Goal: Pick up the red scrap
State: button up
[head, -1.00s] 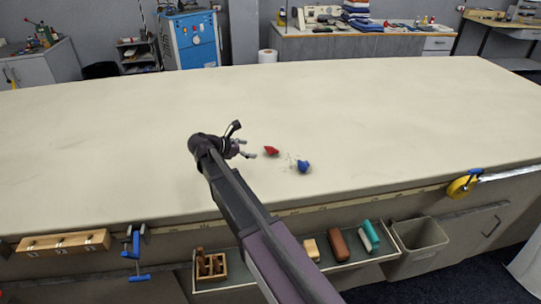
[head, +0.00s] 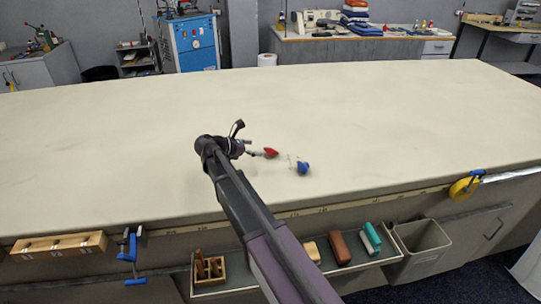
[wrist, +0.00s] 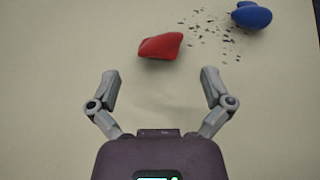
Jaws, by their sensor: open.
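The red scrap (wrist: 161,46) lies on the cloth table (head: 110,130), a small crumpled lump. In the wrist view it is just beyond my open fingertips, roughly centred between them and slightly left. In the head view the red scrap (head: 271,153) is right at the tip of my gripper (head: 251,148). My gripper (wrist: 162,80) is open and empty, with its two grey fingers spread apart.
A blue scrap (wrist: 251,15) lies to the right of the red one, also in the head view (head: 303,168). Dark crumbs (wrist: 208,28) are scattered between them. The table is otherwise clear. A tool ledge (head: 290,272) and a bin (head: 420,245) are along its front edge.

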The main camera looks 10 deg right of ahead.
aim_at(269, 149)
jog(key=shift+b+x, duration=0.6)
jog(key=shift+x, duration=1.6)
jog(key=shift+b+x, duration=1.15)
jog(key=shift+x, duration=1.45)
jog(key=shift+a+f, duration=0.1)
jog(key=shift+f, duration=0.05)
jog(key=c, duration=0.7)
